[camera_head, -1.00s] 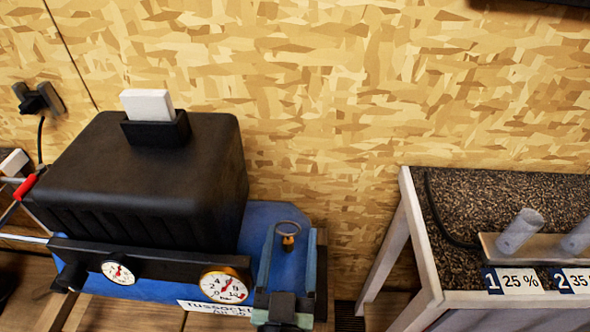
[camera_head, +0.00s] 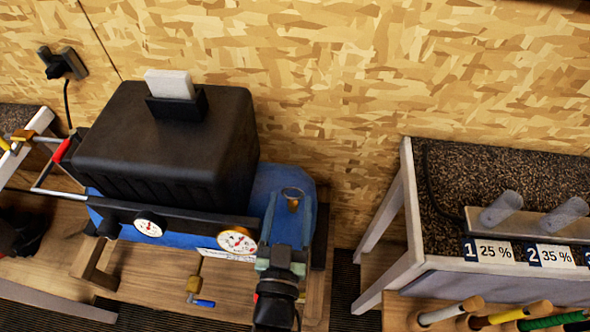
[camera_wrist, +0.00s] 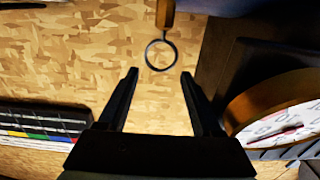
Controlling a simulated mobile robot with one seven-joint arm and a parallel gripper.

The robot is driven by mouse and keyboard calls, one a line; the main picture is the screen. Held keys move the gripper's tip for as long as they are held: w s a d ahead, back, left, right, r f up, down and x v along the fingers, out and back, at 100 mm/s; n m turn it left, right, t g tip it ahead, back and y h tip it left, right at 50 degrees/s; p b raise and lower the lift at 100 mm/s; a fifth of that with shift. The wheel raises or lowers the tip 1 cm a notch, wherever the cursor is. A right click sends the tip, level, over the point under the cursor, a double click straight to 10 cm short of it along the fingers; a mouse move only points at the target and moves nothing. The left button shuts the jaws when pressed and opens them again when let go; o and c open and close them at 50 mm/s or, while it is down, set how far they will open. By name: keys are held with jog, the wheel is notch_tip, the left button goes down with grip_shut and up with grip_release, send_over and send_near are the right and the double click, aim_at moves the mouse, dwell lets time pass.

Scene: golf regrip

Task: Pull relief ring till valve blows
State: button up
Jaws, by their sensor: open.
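The relief ring (camera_head: 292,193) is a thin metal loop on a small brass valve (camera_head: 292,206) at the right end of the blue compressor tank (camera_head: 266,180). In the wrist view the ring (camera_wrist: 161,55) hangs from the brass stem (camera_wrist: 165,15). My gripper (camera_head: 289,212) is open, its two fingers apart, and nothing is between them. In the wrist view the ring shows just past the fingertips of my gripper (camera_wrist: 159,75), roughly centred between them and apart from both. A round gauge (camera_head: 238,240) with a brass rim sits left of my gripper; it also shows in the wrist view (camera_wrist: 285,115).
A black motor cover (camera_head: 165,140) stands on the tank, left of the valve. A second gauge (camera_head: 149,225) is further left. A bench (camera_head: 408,200) with numbered tubes is at right. The chipboard wall (camera_head: 350,80) is behind.

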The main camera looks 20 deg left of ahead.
jog(key=p+x, duration=0.1)
jog(key=x, duration=0.6)
jog(key=shift+w, duration=0.25)
grip_shut()
dwell(1.1)
